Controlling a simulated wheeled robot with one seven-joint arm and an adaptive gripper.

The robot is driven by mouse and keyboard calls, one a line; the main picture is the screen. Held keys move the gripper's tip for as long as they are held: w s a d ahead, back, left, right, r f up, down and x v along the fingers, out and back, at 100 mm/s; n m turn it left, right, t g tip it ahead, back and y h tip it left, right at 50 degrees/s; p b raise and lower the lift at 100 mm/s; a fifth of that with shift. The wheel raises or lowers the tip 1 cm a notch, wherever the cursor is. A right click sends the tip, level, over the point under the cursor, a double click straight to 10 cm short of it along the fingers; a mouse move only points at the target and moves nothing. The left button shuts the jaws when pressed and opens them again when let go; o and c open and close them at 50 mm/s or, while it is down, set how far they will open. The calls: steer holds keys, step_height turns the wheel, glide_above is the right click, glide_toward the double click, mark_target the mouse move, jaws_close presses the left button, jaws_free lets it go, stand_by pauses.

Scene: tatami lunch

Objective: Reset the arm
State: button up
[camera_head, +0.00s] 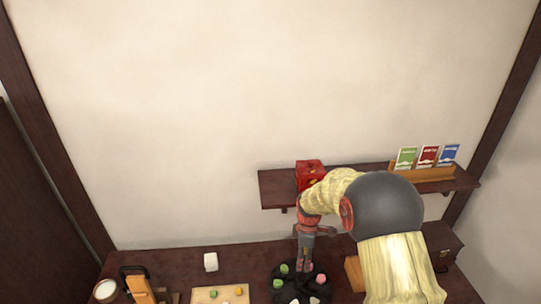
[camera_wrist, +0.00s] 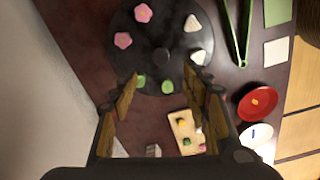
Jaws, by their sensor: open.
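My gripper (camera_head: 304,268) hangs from my arm at the lower middle of the head view, over a dark round tray (camera_head: 284,298). In the wrist view my gripper (camera_wrist: 165,90) is open, its two brown-padded fingers apart with nothing held between them. The dark round tray also shows beyond the fingertips in the wrist view (camera_wrist: 172,45). On it are pink flower-shaped pieces (camera_wrist: 143,13), green pieces (camera_wrist: 167,87) and whitish pieces (camera_wrist: 192,24). My arm hides part of the counter and shelf in the head view.
A wall shelf (camera_head: 278,190) carries a red box (camera_head: 309,172) and a card holder (camera_head: 422,174) behind my arm. A light board (camera_head: 205,295) with small pieces and a white cup (camera_head: 211,262) stand left of the tray. Green tongs (camera_wrist: 236,35) and a red dish (camera_wrist: 257,103) show in the wrist view.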

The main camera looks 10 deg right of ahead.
steer(key=s+r+m+t+b, duration=0.1)
steer(key=s+r+m, duration=0.6)
steer(key=s+r, duration=0.7)
steer(key=s+r+m+t+b, duration=0.1)
steer(key=s+r+m+t, duration=0.3)
steer(key=s+r+m, duration=0.4)
steer(key=s+r, duration=0.5)
steer(key=s, duration=0.3)
steer(key=shift+s+r+t+b, duration=0.2)
steer(key=shift+r+t+b, duration=0.1)
steer(key=shift+r+b, duration=0.1)
